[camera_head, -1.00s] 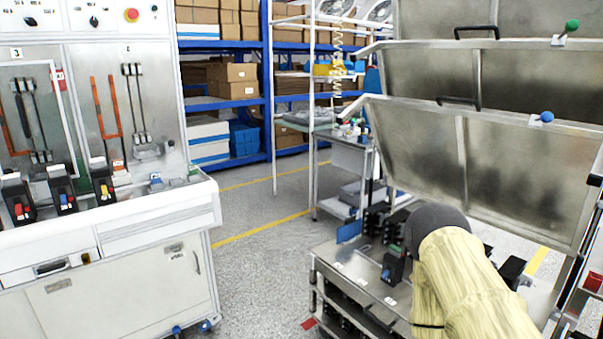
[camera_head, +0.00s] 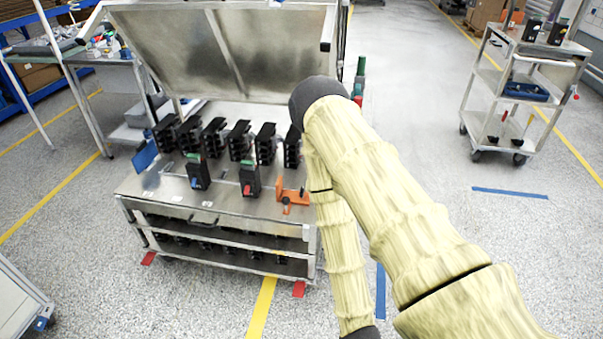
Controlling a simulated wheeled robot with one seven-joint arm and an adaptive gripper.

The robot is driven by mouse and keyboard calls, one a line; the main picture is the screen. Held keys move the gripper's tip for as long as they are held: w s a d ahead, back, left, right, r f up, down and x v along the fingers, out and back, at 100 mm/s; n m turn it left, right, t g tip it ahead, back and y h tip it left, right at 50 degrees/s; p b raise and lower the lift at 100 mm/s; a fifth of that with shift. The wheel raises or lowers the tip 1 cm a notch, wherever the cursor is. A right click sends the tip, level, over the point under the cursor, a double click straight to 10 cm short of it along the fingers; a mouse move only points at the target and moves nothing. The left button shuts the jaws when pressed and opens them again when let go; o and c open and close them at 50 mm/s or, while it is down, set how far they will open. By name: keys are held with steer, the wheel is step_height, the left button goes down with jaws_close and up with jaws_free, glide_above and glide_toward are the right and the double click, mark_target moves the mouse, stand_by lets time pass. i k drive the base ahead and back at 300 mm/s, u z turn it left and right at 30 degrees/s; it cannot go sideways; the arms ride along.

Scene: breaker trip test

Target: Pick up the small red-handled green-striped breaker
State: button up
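A small black breaker with a red handle and a green stripe on top (camera_head: 249,178) stands upright on the metal bench (camera_head: 228,207), right of centre. A second black breaker with a green top and a blue handle (camera_head: 198,172) stands to its left. My arm, in a pale yellow sleeve, reaches in from the lower right and ends near the bench's right side. My gripper is not visible; the arm may hide it. No hand is seen touching either breaker.
A row of black breaker sockets (camera_head: 240,141) lines the bench behind. An orange bracket (camera_head: 290,195) sits right of the red-handled breaker. A raised metal lid (camera_head: 225,50) stands over the back. A trolley (camera_head: 525,85) stands far right, with open floor between.

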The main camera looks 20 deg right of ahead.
mark_target(250, 172)
steer(key=z, duration=0.6)
steer(key=k, duration=0.35)
steer(key=u, duration=1.7)
steer(key=i, duration=1.4)
steer(key=z, duration=0.9)
steer(key=i, duration=0.35)
steer(key=z, duration=0.2)
